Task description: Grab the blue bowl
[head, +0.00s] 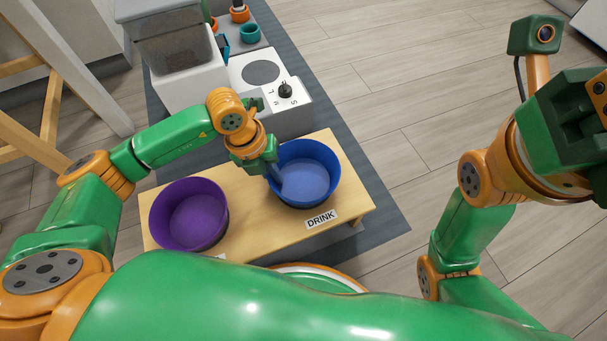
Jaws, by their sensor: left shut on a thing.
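A blue bowl (312,176) stands upright at the right part of a low wooden stand, behind a label reading "DRINK" (321,218). My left gripper (275,172) is at the bowl's left rim and is shut on it, with a finger reaching down inside the bowl. The other finger is mostly hidden. My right gripper (590,125) is at the far right edge of the picture, away from the bowl and partly cut off, so its jaws do not show clearly.
A purple bowl (190,214) stands left of the blue bowl on the wooden stand (352,197). A food dispenser (180,70) and a white unit with a dial (285,108) stand behind. Small teal (250,33) and orange cups are farther back. The floor at right is clear.

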